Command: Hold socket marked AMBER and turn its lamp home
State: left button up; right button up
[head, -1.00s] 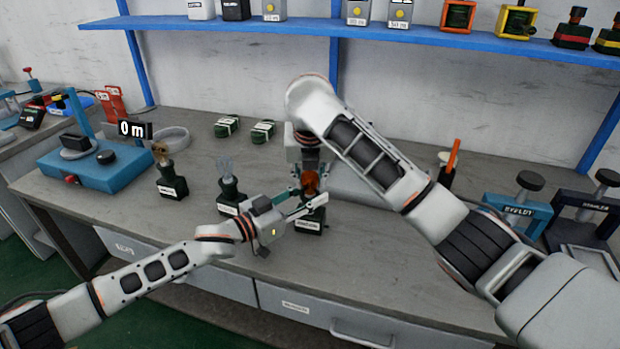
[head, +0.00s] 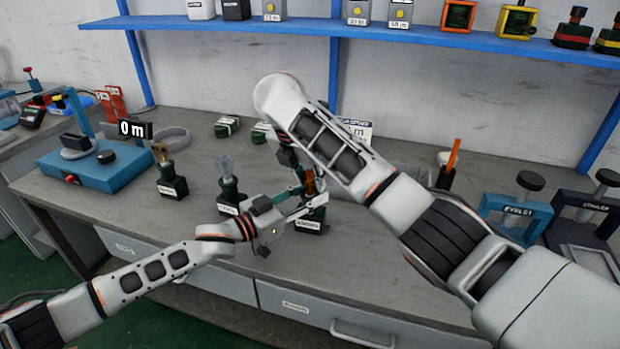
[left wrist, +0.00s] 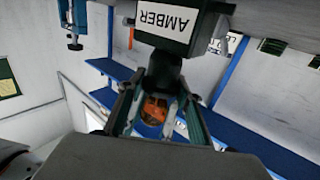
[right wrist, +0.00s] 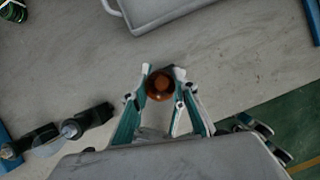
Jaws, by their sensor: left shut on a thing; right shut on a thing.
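The socket marked AMBER (head: 311,222) stands upright on the bench, a dark block with a white label. The label reads clearly in the left wrist view (left wrist: 167,22). My left gripper (head: 302,203) reaches in from the left and is shut on the socket's dark neck (left wrist: 163,76). An amber lamp (right wrist: 160,82) sits above the neck; only a sliver shows in the head view (head: 310,183). My right gripper (right wrist: 161,76) is shut on the lamp from above, one finger on each side. In the head view my right arm hides most of that grip. The lamp's seating depth cannot be told.
Two dark sockets with a clear lamp (head: 228,184) and a brownish lamp (head: 171,180) stand to the left. A blue fixture (head: 92,168) is farther left. Presses (head: 517,212) stand at right, near an orange-topped item (head: 450,163). The front of the bench is clear.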

aim_at(309, 171)
jog(key=shift+a+r, duration=0.15)
jog(key=shift+r, duration=0.05)
jog(key=o, duration=1)
jog(key=shift+o, duration=0.6)
jog(key=shift+f, duration=0.1)
notch_tip(309, 171, up, 9)
jog(key=shift+r, duration=0.55)
jog(key=shift+o, duration=0.2)
